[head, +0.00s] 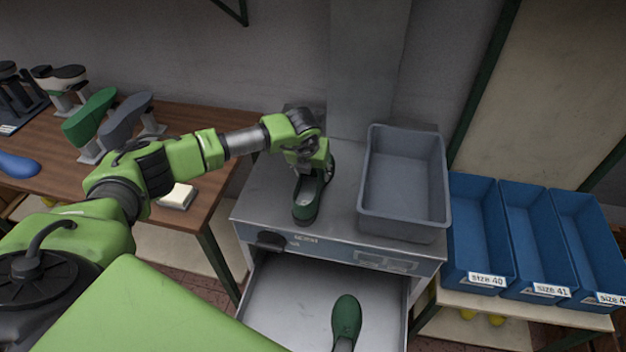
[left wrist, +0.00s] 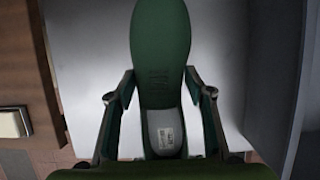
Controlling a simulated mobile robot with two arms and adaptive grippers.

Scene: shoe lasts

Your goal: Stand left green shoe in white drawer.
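A green shoe (head: 306,205) is at the top of the metal cabinet, left of the grey bin. My left gripper (head: 308,170) is at its far part, pointing down. In the left wrist view the green shoe (left wrist: 160,55) lies between the two fingers, whose tips meet its sides; a pale insole with a label shows inside. The gripper looks shut on it. Whether the shoe touches the cabinet top is not clear. The white drawer (head: 285,300) is open below and holds another green shoe (head: 346,315), cut off by the frame edge. My right gripper is out of view.
The grey bin (head: 372,220) stands on the cabinet's right half. Blue bins (head: 480,235) with size labels stand farther right. A wooden table (head: 215,140) at left bears shoe lasts on stands and a pale block (head: 178,197). The drawer's left part is clear.

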